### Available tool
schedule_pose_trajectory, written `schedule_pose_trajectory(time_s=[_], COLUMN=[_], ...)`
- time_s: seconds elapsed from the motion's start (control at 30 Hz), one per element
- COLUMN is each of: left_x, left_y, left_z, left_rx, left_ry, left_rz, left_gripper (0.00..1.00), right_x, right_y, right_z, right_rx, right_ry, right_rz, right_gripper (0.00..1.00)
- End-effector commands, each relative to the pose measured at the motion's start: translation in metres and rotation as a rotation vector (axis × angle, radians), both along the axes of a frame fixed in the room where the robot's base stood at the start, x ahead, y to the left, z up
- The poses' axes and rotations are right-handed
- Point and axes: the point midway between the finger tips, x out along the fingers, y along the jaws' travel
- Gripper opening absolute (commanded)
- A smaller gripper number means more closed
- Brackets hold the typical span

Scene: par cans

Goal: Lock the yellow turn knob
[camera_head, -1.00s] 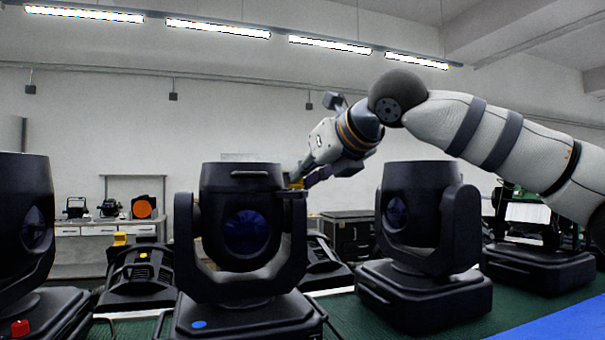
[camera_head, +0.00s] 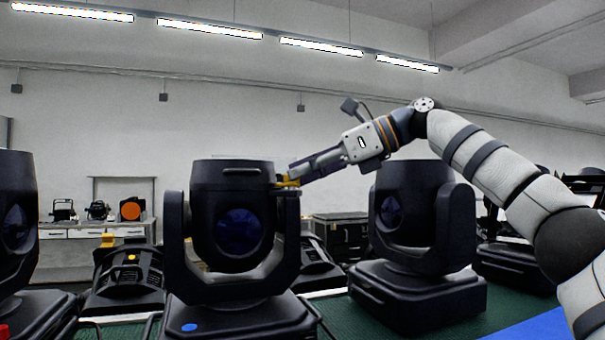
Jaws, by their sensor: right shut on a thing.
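The yellow turn knob (camera_head: 286,183) sits at the upper right side of the middle black moving-head light (camera_head: 233,215), by the top of its yoke arm. My right gripper (camera_head: 291,178) reaches in from the right, and its fingertips are at the knob. It is shut on the knob, and the fingers partly hide it. The knob is small here, and I cannot tell its exact angle. My left gripper is not in view.
Another black moving-head light (camera_head: 413,215) stands close on the right, below my right arm. A third (camera_head: 17,215) is cut off at the left edge. A black case (camera_head: 341,235) stands behind. The air above the lights is clear.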

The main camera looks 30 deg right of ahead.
Motion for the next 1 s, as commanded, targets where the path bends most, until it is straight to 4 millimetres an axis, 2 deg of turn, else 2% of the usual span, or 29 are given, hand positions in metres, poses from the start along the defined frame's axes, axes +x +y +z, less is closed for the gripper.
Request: schedule_pose_trajectory(time_s=[0.6, 0.63, 0.7, 1.0], left_x=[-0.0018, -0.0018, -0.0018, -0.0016], left_y=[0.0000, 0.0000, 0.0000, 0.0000], left_z=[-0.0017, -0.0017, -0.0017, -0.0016], left_rx=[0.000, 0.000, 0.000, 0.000], left_ry=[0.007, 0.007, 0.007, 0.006], left_rz=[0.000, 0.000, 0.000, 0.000], left_gripper=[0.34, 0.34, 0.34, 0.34], right_x=[0.0001, 0.0001, 0.0002, -0.0005], right_y=[0.0013, 0.0012, 0.0012, -0.0008], right_z=[-0.0031, -0.0032, -0.0033, -0.0011], right_rx=[-0.006, -0.005, -0.005, -0.002], right_ry=[0.011, 0.011, 0.011, 0.006], right_rz=[0.043, 0.043, 0.043, 0.039], right_gripper=[0.00, 0.12, 0.28, 0.28])
